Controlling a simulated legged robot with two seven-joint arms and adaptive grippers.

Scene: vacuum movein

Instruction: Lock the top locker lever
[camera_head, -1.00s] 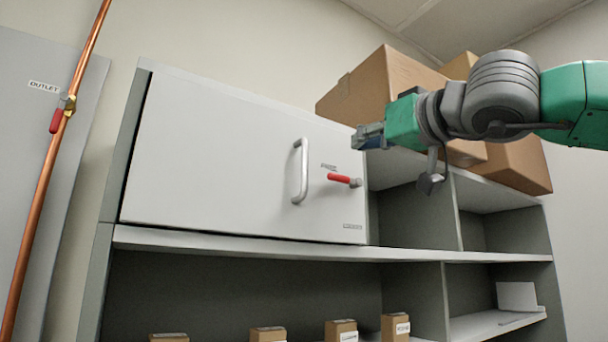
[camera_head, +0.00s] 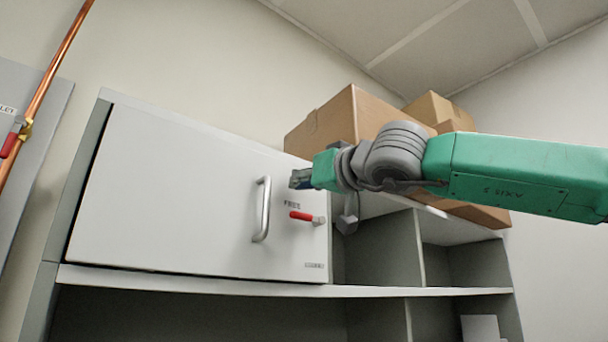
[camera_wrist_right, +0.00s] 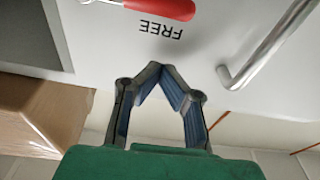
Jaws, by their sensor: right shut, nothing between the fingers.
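The top locker door (camera_head: 180,195) is a pale panel and looks closed. Its red lever (camera_head: 301,215) lies nearly level, with the red grip to the left of a metal pivot near the door's right edge. The word FREE shows just above it. The lever also shows at the top of the right wrist view (camera_wrist_right: 165,8). My right gripper (camera_head: 297,180) is just above the lever, in front of the door. Its fingers are shut and empty in the right wrist view (camera_wrist_right: 162,70), apart from the lever. My left gripper is out of view.
A metal door handle (camera_head: 262,210) stands out left of the lever. Cardboard boxes (camera_head: 330,122) sit on top of the cabinet, behind my right arm. Open compartments (camera_head: 380,250) are to the right of the door. A copper pipe (camera_head: 45,85) runs up at far left.

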